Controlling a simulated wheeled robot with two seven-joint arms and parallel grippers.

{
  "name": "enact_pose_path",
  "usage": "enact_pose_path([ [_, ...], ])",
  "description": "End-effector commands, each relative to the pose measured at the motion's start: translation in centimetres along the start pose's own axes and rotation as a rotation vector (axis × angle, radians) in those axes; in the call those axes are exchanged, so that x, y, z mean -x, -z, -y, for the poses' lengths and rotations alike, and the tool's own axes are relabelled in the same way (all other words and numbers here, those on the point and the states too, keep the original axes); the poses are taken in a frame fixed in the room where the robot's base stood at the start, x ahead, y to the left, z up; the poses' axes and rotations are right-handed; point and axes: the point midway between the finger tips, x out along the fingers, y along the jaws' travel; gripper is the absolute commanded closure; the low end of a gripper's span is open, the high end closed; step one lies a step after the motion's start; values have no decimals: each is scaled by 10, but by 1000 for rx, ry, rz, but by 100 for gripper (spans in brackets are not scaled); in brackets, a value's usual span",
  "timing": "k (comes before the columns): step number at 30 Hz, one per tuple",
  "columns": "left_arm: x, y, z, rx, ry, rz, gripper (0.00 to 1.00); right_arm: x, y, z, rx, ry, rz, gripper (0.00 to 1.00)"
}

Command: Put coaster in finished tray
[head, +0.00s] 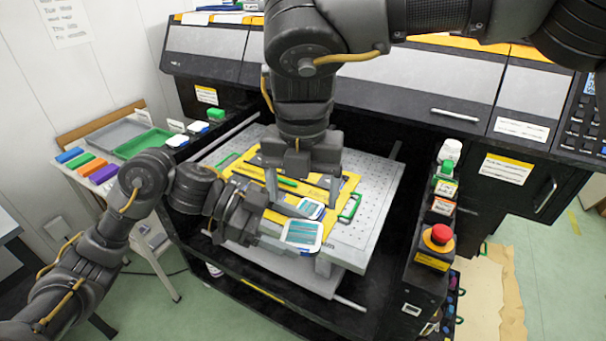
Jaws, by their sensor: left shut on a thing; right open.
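A coaster (302,234) with a white rim and teal stripes is in my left gripper (281,233), which is shut on it at the front edge of the machine's bed. A second, similar coaster (311,207) lies on the yellow plate (349,184), just behind the held one. My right gripper (302,190) comes down from above, open, with its fingers spread over the yellow plate. A green tray (142,143) and a grey tray (111,134) stand on the side table at the left. I cannot tell which is the finished tray.
The perforated bed (375,190) sticks out of the black printer (350,85). A red stop button (438,236) and small bottles (446,170) stand on its right side. Orange, green and purple blocks (103,179) lie in front of the trays. My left arm crosses the lower left.

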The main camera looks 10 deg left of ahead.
Motion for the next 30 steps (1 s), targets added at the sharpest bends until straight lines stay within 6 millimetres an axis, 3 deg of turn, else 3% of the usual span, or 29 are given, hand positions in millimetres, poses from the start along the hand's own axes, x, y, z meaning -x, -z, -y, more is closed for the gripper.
enact_pose_path([
  [6, 0, 0, 0, -1, 0, -1, 60, -43, 0, 0, 1, 2, -3, 22],
  [13, 0, 0, 0, -1, 0, -1, 60, -75, 0, 0, 0, 1, -1, 22],
  [18, 0, 0, 0, -1, 0, -1, 60, -86, 0, 0, -1, 0, 0, 22],
  [27, 0, 0, 0, -1, 0, -1, 60, -88, 0, 0, -1, 0, 0, 22],
  [30, 0, 0, 0, -1, 0, -1, 60, -88, 0, 0, -1, 0, 0, 34],
])
